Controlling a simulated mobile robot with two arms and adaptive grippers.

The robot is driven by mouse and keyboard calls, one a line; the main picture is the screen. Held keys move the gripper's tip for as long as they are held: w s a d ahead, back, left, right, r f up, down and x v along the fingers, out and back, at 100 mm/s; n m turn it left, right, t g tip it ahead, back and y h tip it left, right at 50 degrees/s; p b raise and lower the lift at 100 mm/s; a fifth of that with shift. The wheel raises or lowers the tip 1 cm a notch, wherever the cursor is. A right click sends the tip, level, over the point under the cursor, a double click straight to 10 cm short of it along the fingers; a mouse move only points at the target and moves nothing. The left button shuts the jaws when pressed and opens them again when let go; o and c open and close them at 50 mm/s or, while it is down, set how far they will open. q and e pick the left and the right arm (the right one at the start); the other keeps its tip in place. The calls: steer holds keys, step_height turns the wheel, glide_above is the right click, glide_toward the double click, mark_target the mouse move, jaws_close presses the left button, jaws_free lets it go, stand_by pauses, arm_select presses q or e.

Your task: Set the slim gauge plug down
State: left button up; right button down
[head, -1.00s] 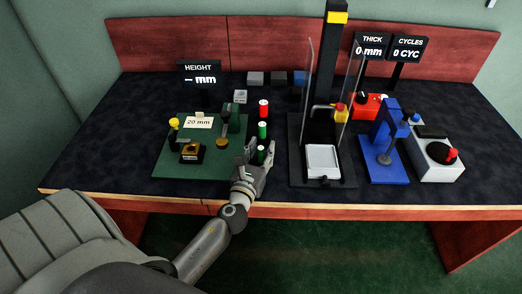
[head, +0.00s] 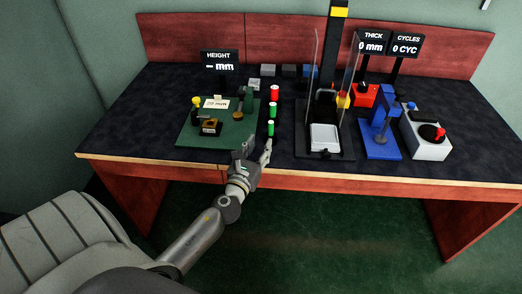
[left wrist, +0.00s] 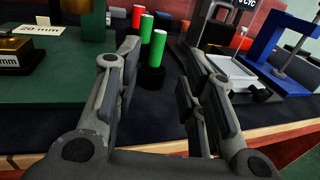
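Three upright plugs stand in a row right of the green board: a red-topped one (head: 274,93), a green one (head: 272,110) and the nearest green one (head: 270,128). I cannot tell for sure which is the slim gauge plug. In the left wrist view the nearest green plug (left wrist: 157,48) stands upright on a black round base (left wrist: 152,77). My left gripper (head: 256,150) is at the table's front edge, in front of this plug and apart from it. In the left wrist view its fingers (left wrist: 168,70) are spread with nothing between them. My right gripper is not in view.
The green board (head: 190,133) with a 20 mm card (head: 215,103) and a brass-coloured block (head: 210,127) lies left of the plugs. The press (head: 325,153) with clear guards and the blue stand (head: 382,150) are to the right. Grey and blue blocks stand behind.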

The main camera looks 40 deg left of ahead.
arm_select(q)
steer(key=shift+s, duration=0.15)
steer(key=shift+f, duration=0.15)
steer(key=shift+d+n, duration=0.15)
steer(key=shift+n, duration=0.15)
steer(key=s+d+f+n+g+h, duration=0.1)
steer(key=d+f+n+g+h, duration=0.3)
steer(key=d+n, duration=0.75)
steer(key=s+f+n+g, duration=0.1)
steer(key=s+f+n, duration=0.25)
steer(key=f, duration=0.65)
steer(key=s+f+n+g, duration=0.1)
steer(key=s+f+n, duration=0.25)
steer(key=f, duration=0.55)
steer(key=s+d+f+n+g, duration=0.1)
steer(key=s+f+n+g, duration=0.35)
steer(key=s+f, duration=1)
steer(key=s+f+n+g, duration=0.3)
steer(key=s+f, duration=0.3)
steer(key=s, duration=0.6)
steer(key=s+f+n+g, duration=0.3)
steer(key=s+f, duration=0.4)
steer(key=s, duration=0.4)
steer(key=shift+s+d+f+n+h, duration=0.2)
steer(key=shift+s+d+n+h, duration=0.15)
steer(key=shift+n, duration=0.15)
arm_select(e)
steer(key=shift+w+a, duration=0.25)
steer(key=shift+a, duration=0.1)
